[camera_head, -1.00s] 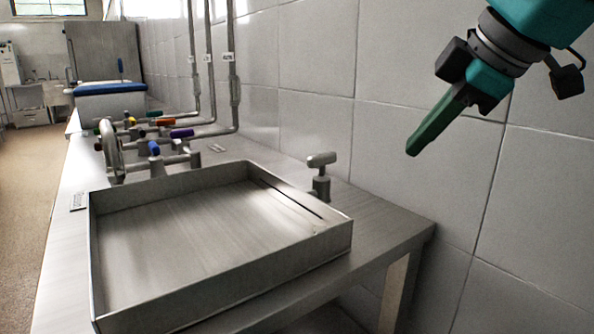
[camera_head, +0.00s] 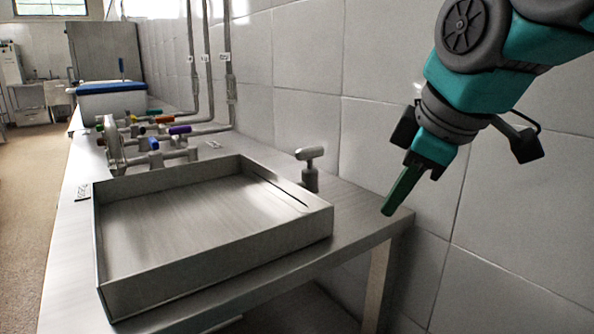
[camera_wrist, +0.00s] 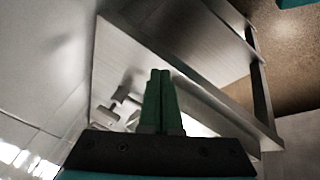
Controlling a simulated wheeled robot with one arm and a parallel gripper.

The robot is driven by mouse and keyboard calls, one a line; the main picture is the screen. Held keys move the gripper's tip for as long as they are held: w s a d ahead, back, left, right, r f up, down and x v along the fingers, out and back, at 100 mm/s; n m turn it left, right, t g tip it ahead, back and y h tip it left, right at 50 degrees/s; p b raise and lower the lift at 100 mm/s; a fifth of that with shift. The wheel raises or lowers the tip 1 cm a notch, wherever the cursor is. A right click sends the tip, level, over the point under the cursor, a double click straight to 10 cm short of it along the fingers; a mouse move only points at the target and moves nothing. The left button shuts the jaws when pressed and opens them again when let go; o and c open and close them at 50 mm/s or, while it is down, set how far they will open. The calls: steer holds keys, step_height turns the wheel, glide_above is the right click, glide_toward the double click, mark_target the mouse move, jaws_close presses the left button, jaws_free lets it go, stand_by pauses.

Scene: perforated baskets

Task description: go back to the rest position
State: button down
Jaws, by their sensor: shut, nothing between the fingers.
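My gripper (camera_head: 388,211) hangs at the right in the head view, its green fingers pointing down and to the left. It appears near the right end of the metal bench, in front of the tiled wall. In the wrist view the two green fingers (camera_wrist: 160,73) lie side by side, shut, with nothing between them. The bench also shows beyond them there.
A shallow metal tray (camera_head: 215,270) sits on the bench (camera_head: 362,222), with a T-shaped metal fixture (camera_head: 310,170) behind it. Pipes and coloured valve handles (camera_head: 180,129) stand farther back. A blue-lidded box (camera_head: 110,100) is beyond. The tiled wall (camera_head: 305,75) runs behind the bench.

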steer(key=s+f+m+g, duration=0.2)
steer(key=s+f+m, duration=0.2)
steer(key=f, duration=0.7)
steer(key=s+d+f+m+g+h, duration=0.1)
steer(key=s+f+m, duration=0.3)
steer(key=s+f, duration=0.4)
steer(key=s+d+f+m+g+h, duration=0.1)
steer(key=s+f+m+g, duration=0.3)
steer(key=f, duration=1)
steer(key=shift+s+d+f+m, duration=0.2)
steer(key=shift+s+f+m, duration=0.1)
steer(key=shift+s, duration=0.85)
